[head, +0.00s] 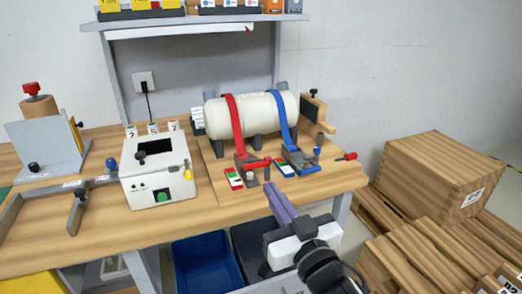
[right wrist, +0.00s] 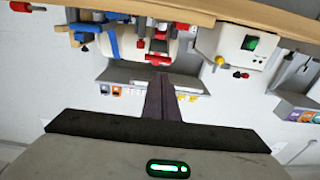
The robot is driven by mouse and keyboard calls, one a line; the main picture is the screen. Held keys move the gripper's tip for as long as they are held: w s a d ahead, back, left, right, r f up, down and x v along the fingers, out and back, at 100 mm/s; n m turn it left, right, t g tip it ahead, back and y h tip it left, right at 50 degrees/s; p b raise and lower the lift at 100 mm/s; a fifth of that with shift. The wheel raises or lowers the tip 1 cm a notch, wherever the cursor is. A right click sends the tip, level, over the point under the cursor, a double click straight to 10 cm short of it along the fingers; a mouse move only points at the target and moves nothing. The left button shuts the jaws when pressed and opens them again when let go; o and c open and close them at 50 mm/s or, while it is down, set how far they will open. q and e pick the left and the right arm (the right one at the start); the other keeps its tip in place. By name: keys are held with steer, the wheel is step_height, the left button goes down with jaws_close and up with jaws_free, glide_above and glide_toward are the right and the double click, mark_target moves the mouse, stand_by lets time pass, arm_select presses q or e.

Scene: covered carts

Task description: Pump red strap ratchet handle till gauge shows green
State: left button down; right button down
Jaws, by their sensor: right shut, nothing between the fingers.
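A cream tank (head: 265,112) lies on a wooden board on the bench, with a red strap (head: 237,118) around its left part and a blue strap (head: 282,108) to the right. The red strap runs down to a ratchet with a red handle (head: 258,161). A small gauge (head: 233,178) with red, white and green patches sits beside it; its reading is too small to tell. My right gripper (head: 270,188) is shut and empty, its tips close in front of the red ratchet. Contact cannot be told. The right wrist view shows its closed fingers (right wrist: 160,78). My left gripper is out of view.
A blue ratchet (head: 298,160) with its own gauge (head: 284,167) stands right of the red one. A white box (head: 158,180) with a green button is on the left. A red-tipped knob (head: 350,156) juts at the right edge. Blue bin (head: 207,262) below; wooden crate (head: 437,175) at right.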

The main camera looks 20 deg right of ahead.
step_height(320, 180, up, 4)
steer(key=w, duration=0.1)
steer(key=r+p, duration=0.1)
steer(key=r, duration=0.1)
glide_above(249, 161)
steer(key=s, duration=0.5)
steer(key=shift+t, duration=0.4)
steer(key=f, duration=0.4)
steer(key=shift+s+d+f, duration=0.25)
steer(key=shift+d, duration=0.15)
